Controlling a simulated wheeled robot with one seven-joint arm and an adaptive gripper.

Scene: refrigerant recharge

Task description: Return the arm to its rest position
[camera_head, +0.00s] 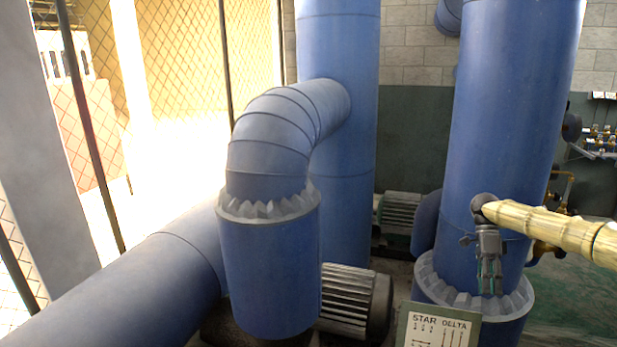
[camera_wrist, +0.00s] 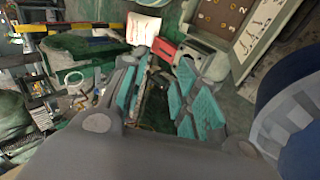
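My gripper (camera_head: 489,284) hangs with its fingers down at the right of the head view, in front of the large blue pipe (camera_head: 510,120) and above its toothed grey collar. My tan arm (camera_head: 555,228) reaches in from the right edge to it. In the wrist view, my gripper (camera_wrist: 158,95) shows its teal finger pads apart, with a gap between them and nothing held there. From the head view I cannot tell whether the gripper touches the pipe.
A "STAR DELTA" sign (camera_head: 438,330) stands below my gripper. A curved blue duct (camera_head: 275,130) and a motor (camera_head: 350,300) are to the left. Gauges and valves (camera_head: 600,140) are on the right wall. The wrist view shows a red box (camera_wrist: 164,48) and a board (camera_wrist: 235,25).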

